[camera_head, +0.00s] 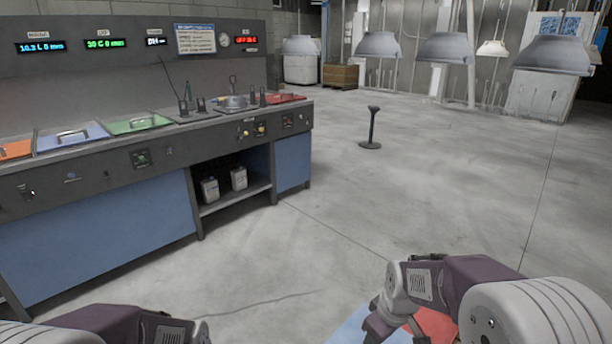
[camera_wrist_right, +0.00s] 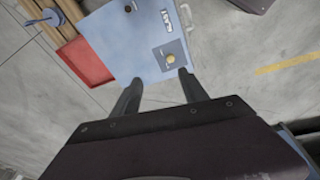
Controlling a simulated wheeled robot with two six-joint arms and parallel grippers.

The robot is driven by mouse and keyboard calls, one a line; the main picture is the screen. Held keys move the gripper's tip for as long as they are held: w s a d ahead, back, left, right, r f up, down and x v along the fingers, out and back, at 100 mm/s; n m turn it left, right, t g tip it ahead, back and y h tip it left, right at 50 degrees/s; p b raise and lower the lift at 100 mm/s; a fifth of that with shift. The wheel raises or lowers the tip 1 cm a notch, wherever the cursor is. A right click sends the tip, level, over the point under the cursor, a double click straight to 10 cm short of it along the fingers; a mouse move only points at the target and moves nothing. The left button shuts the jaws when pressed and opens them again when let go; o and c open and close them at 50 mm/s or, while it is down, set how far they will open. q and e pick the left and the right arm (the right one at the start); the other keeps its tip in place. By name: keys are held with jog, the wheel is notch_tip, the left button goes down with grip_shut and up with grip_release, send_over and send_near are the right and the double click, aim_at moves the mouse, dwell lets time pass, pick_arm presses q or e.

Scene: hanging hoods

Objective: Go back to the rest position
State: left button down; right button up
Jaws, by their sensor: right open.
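My right gripper (camera_wrist_right: 160,80) shows in the right wrist view with its two dark fingers apart and nothing between them. Beyond its fingertips lies a light blue panel or box (camera_wrist_right: 130,45) with a yellow round knob (camera_wrist_right: 171,58); I cannot tell how far below the fingers it is.
A long control counter (camera_head: 95,170) with blue panels runs along the left. Several grey hoods (camera_head: 379,46) hang at the back right. A dark stand (camera_head: 371,128) is on the open concrete floor. A red surface (camera_wrist_right: 86,62) adjoins the blue panel near my right gripper.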

jog(key=s+f+m+g, duration=0.1)
jog(key=s+f+m, duration=0.15)
jog(key=s, duration=0.35)
jog(key=s+f+m, duration=0.1)
jog(key=s+m, duration=0.2)
jog(key=s, duration=0.3)
notch_tip(320, 180, up, 28)
jog(key=m+p, duration=0.1)
jog(key=p, duration=2.7)
jog(key=shift+w+d+r+m, duration=0.15)
jog(key=shift+w+d+m, duration=0.05)
jog(key=shift+d+m, duration=0.2)
